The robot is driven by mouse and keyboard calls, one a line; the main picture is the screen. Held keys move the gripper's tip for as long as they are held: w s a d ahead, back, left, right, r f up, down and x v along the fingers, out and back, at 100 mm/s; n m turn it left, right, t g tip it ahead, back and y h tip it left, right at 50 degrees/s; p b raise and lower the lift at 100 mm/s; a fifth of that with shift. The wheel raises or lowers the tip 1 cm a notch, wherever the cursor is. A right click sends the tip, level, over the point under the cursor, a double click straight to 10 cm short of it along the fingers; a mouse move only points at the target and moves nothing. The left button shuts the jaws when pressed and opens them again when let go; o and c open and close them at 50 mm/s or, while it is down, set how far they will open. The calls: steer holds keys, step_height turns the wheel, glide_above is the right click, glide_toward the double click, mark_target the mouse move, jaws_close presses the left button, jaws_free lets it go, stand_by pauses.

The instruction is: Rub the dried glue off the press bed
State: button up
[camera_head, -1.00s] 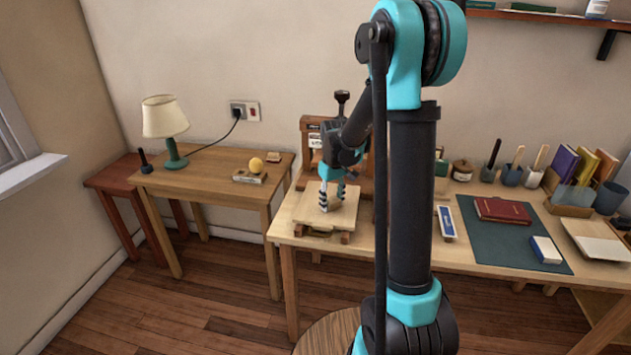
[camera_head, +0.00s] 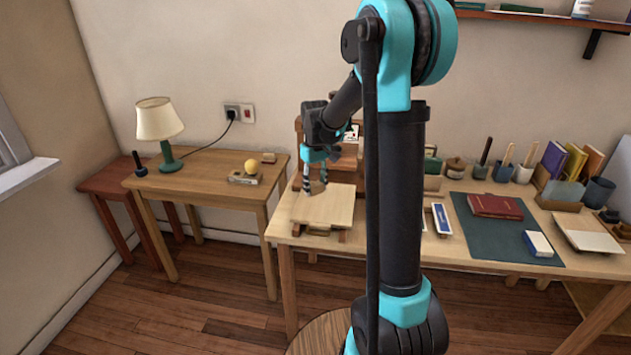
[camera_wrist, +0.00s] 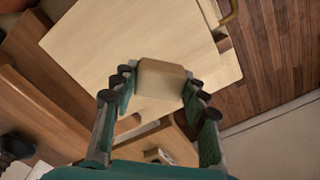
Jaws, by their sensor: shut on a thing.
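The press bed (camera_head: 330,210) is a pale wooden board at the front of the book press on the left end of the long workbench. It also fills the upper middle of the wrist view (camera_wrist: 110,35). My gripper (camera_head: 314,187) is over the bed's far left part, pointing down. In the wrist view my gripper (camera_wrist: 162,84) is shut on a small tan block (camera_wrist: 161,80), held between both fingers at the board. Whether the block touches the board is unclear. I cannot make out any dried glue on the visible surface.
The press frame (camera_head: 348,150) stands right behind the bed. A blue-and-white box (camera_head: 441,218) and a green mat (camera_head: 500,232) with a red book (camera_head: 496,206) lie to the right. A side table with a lamp (camera_head: 159,125) stands to the left, across a gap.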

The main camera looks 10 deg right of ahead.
steer(key=shift+r, duration=1.45)
